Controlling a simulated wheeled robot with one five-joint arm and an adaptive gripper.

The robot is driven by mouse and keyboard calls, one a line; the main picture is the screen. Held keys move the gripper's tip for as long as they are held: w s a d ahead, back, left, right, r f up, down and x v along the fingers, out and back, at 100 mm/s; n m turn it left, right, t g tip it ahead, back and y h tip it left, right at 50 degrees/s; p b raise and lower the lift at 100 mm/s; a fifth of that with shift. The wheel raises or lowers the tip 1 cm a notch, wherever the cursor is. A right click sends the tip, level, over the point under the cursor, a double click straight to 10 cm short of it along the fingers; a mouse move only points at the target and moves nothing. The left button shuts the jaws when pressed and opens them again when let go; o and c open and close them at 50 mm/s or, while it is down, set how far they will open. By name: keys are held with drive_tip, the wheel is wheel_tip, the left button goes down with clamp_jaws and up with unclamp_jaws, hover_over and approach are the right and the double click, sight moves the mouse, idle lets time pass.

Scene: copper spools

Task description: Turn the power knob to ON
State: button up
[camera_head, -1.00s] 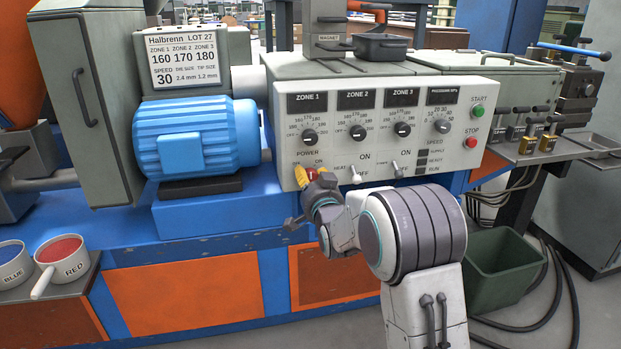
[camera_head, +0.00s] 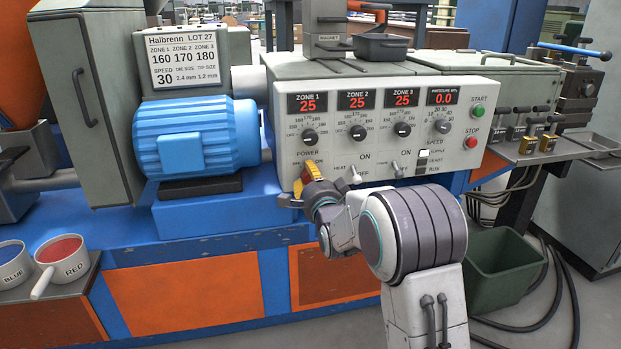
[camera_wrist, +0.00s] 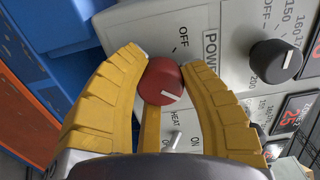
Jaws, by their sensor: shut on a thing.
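The red power knob (camera_wrist: 158,80) sits on the panel under the POWER label. In the wrist view its white mark points to the lower right, away from the OFF label (camera_wrist: 183,34). My gripper (camera_wrist: 166,66) has its yellow fingers closed around the knob. In the head view my gripper (camera_head: 309,172) is at the panel's lower left and mostly hides the knob. The panel displays are lit: zone 1 (camera_head: 307,103) reads 25, and the pressure display (camera_head: 442,97) reads 0.0.
Right of my gripper are a heat switch (camera_head: 353,175) and another toggle switch (camera_head: 400,170). Zone knobs, including the zone 1 knob (camera_head: 310,136), sit above. A green bin (camera_head: 500,268) stands at the right. Blue and red cups (camera_head: 60,250) stand at lower left.

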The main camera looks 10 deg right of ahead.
drive_tip(key=shift+a+m, duration=0.15)
drive_tip(key=shift+m, duration=0.25)
drive_tip(key=o, duration=1.2)
drive_tip(key=shift+s, duration=0.1)
drive_tip(key=s, duration=1.1)
drive_tip(key=shift+s, duration=0.35)
drive_tip(key=shift+r, duration=0.1)
